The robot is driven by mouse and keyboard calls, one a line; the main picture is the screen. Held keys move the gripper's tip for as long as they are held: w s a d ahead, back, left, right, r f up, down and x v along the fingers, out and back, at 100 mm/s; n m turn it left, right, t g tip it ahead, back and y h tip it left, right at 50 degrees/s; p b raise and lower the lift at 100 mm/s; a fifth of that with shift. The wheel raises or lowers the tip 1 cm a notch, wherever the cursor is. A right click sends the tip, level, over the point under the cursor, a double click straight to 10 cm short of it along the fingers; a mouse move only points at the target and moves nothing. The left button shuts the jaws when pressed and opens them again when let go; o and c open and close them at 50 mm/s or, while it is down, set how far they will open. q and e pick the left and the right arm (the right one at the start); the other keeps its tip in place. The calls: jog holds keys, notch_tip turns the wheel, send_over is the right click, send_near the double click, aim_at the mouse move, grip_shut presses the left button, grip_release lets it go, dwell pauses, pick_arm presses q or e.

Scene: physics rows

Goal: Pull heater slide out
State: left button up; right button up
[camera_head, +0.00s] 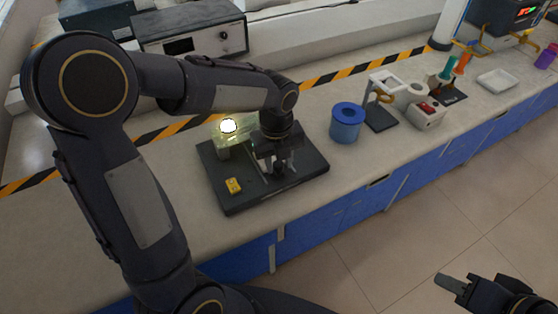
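A dark flat base plate (232,196) lies on the bench near its front edge. At its back left stands a pale greenish block (224,147) with a bright glowing round spot on top. A small yellow part (233,186) sits on the plate's left side. My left gripper (277,168) points down over the right half of the plate. It hides what lies beneath it, so I cannot make out the heater slide or whether the fingers touch or grip it. My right gripper (450,283) is at the lower right over the floor, away from the bench, with no object seen in it.
A blue cylinder (346,124) stands right of the plate. Beyond it are a small stand (381,117) and a white box (428,114). Grey instruments (190,32) stand at the back left. A yellow-black striped strip (340,70) runs along the bench. The floor in front is clear.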

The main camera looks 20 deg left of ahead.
pick_arm(q)
notch_tip(320, 180, up, 8)
jog(key=shift+s+f+p, duration=0.1)
jog(key=shift+f+p, duration=0.1)
jog(key=shift+p, duration=0.15)
jog(key=shift+s+a, duration=0.1)
jog(key=s+a+r+n+t+h+p, duration=0.1)
jog(key=s+n+t, duration=0.1)
jog(key=s+n, duration=0.7)
jog(key=s+a+r+n+t+h+p, duration=0.1)
jog(key=s+n, duration=0.8)
jog(key=n, duration=1.1)
jog(key=shift+s+r+n+t+h, duration=0.15)
jog(key=shift+r+n+t+h, duration=0.2)
jog(key=shift+t+h, duration=0.6)
